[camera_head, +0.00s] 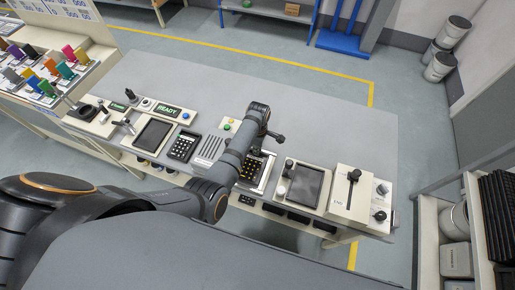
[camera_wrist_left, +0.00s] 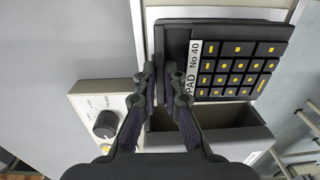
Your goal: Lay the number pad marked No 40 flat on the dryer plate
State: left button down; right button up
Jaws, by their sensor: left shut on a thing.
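The number pad marked No 40 (camera_wrist_left: 238,65) is a dark slab with yellow-marked keys and a white label strip along one edge. My left gripper (camera_wrist_left: 162,75) is shut on the pad's label-side edge. In the head view the pad (camera_head: 252,170) shows partly behind my left arm, with the left gripper (camera_head: 262,148) at its far edge. Two dark flat plates lie on the bench, one at left (camera_head: 152,133) and one at right (camera_head: 306,184); I cannot tell which is the dryer plate. My right gripper is not in view.
A pale open tray (camera_wrist_left: 255,135) lies below the pad. A cream panel with a black knob (camera_wrist_left: 106,123) is beside it. A grey-keyed pad (camera_head: 184,147) and a lever box (camera_head: 352,193) stand on the bench. The bench's far strip (camera_head: 320,120) is clear.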

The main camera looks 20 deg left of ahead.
pick_arm(q)
jog(key=shift+f, duration=0.25)
jog(key=c, duration=1.4)
grip_release()
jog(key=shift+r, duration=0.1)
notch_tip(320, 180, up, 5)
jog(key=p, duration=0.5)
jog(key=shift+r+p, duration=0.8)
jog(key=shift+r, duration=0.2)
